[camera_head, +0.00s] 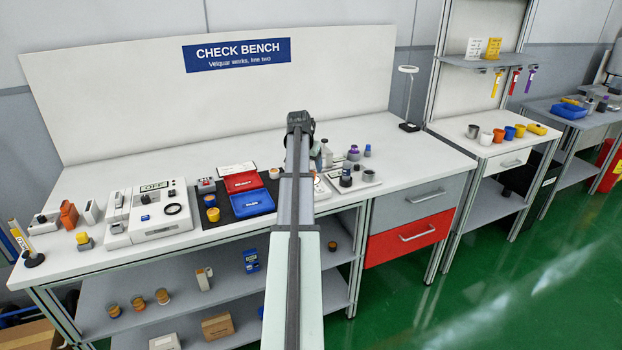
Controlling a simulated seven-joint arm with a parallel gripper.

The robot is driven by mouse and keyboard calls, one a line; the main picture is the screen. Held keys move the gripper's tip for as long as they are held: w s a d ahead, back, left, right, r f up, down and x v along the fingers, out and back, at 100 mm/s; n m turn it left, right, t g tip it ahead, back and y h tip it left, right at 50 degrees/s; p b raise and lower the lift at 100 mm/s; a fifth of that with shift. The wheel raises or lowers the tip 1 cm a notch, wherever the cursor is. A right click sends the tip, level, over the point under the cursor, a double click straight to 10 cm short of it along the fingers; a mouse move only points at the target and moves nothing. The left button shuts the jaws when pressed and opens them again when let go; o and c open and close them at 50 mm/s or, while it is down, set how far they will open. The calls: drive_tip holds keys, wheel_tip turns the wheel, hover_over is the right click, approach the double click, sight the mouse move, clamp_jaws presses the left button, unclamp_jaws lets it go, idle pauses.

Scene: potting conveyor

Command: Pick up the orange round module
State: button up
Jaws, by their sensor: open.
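Small round pieces stand at the black mat (246,207) on the bench. A yellow-orange round piece (213,214) is at the mat's left edge, just in front of a blue one (209,201). A pale round piece with an orange-brown tint (273,173) stands behind the trays, close left of my arm. Which of these is the orange round module I cannot tell at this size. My arm reaches over the bench from the front, and its raised dark joint hides what lies behind it. My gripper is hidden behind my arm.
A red tray (243,182) and a blue tray (252,202) lie on the mat. A white tester (160,213) stands left. Purple-topped and grey pieces stand right of my arm. Several orange-brown round pieces (137,303) sit on the lower shelf.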

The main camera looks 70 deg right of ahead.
drive_tip(key=shift+x, duration=2.65)
drive_tip(key=shift+w+d, duration=0.1)
drive_tip(key=shift+w, duration=0.05)
drive_tip(key=shift+c, duration=0.2)
drive_tip(key=shift+r, duration=0.1)
drive_tip(key=c, duration=1.2)
